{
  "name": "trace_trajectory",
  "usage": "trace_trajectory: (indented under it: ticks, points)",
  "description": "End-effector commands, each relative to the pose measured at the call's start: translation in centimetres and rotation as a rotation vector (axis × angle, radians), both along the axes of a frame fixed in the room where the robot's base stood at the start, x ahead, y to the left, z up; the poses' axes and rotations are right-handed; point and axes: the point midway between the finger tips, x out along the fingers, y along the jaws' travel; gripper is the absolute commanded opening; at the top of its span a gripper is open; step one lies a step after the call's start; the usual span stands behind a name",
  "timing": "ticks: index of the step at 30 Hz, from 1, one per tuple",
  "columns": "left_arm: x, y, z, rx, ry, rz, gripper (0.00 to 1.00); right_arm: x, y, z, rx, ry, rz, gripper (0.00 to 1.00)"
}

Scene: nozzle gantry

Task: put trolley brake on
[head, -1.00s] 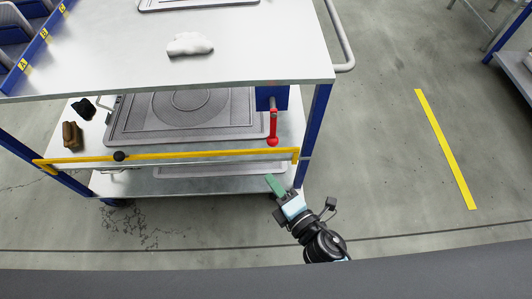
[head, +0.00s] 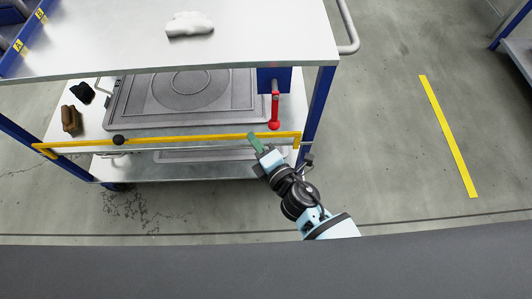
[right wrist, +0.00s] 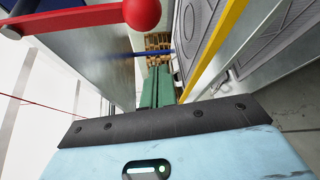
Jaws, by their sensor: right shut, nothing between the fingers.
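The trolley (head: 240,62) has a white top, blue posts and lower shelves. A red lever (head: 275,104) with a round red knob hangs from a blue block (head: 267,74) at its right, knob end down. The lever also shows at the upper left of the right wrist view (right wrist: 75,19), its red ball (right wrist: 142,12) near the top edge. My right gripper (head: 254,141), with green fingers, is shut and empty at the yellow bar, below and left of the knob and apart from it. Its fingers (right wrist: 156,88) also show in the right wrist view. My left gripper is not in view.
Brown (head: 71,119) and black (head: 82,92) items lie left. A white cloth (head: 189,24) lies on top.

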Motion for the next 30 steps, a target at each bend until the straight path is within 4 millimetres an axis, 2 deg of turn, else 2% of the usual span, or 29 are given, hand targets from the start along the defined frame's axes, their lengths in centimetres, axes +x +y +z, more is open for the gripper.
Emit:
trace_trajectory:
  ticks: [2, 6, 12, 30]
  points:
    - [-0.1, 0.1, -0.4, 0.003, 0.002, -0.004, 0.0, 1.3, 0.8, -0.2, 0.001, 0.0, 0.0, 0.0]
    - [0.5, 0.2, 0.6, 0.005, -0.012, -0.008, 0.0, 1.7, -1.4, 0.4, -0.003, -0.002, -0.001, 0.0]
    - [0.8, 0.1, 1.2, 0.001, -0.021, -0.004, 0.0, 1.9, -3.0, 0.6, -0.001, -0.001, -0.001, 0.0]
    - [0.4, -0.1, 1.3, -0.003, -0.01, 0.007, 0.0, 2.0, -3.5, 0.8, -0.022, 0.0, -0.001, 0.0]
